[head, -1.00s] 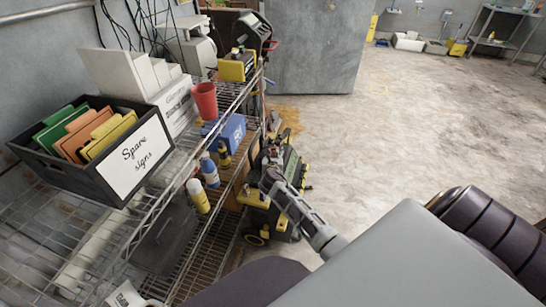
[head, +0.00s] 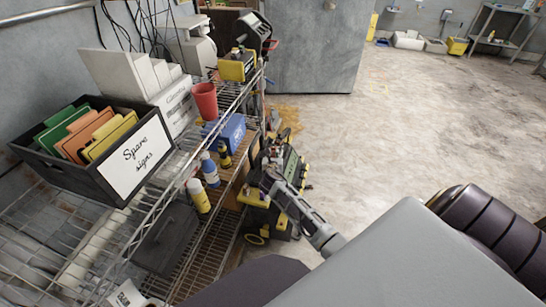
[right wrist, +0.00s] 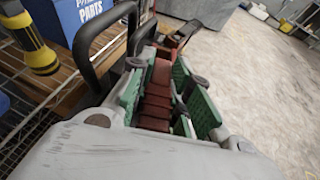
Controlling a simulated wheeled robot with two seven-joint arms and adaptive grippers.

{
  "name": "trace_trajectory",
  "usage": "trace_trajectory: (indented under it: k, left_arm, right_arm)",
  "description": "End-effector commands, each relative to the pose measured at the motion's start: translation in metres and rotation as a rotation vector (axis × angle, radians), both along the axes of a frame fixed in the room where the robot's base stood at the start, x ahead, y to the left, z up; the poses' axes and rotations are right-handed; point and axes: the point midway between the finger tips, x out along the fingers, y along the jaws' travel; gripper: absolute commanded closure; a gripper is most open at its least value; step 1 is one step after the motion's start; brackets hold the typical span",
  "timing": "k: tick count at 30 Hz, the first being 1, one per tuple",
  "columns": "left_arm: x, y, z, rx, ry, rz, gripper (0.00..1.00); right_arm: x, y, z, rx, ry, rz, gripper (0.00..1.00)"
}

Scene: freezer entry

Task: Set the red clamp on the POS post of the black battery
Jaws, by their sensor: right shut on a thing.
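The red clamp (right wrist: 158,96) shows in the right wrist view as a dark red ribbed piece between green finger parts. My right gripper (head: 269,181) is shut on it; the fingers also show in the right wrist view. In the head view this gripper is at the yellow and black wheeled unit (head: 255,196) beside the rack, and the clamp is too small to make out there. I cannot pick out the black battery or its POS post for certain in either view. My left gripper is not in view.
A wire rack (head: 150,215) on the left holds a box of spare signs (head: 75,178), a red cup (head: 205,101), a blue parts bin (head: 232,133) and bottles. A black handle (right wrist: 88,40) stands close to my right gripper. The concrete floor (head: 400,140) to the right is clear.

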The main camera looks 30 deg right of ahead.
Motion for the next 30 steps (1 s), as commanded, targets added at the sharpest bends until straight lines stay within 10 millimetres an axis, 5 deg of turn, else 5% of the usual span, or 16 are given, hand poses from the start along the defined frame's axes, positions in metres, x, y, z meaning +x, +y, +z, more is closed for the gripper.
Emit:
trace_trajectory:
  k: [16, 30]
  left_arm:
    - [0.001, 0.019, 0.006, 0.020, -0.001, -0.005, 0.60]
    - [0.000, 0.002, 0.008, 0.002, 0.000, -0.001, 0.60]
  right_arm:
    - [0.000, 0.000, 0.001, -0.001, -0.002, 0.000, 1.00]
    - [0.001, 0.000, 0.002, -0.001, -0.002, 0.000, 1.00]
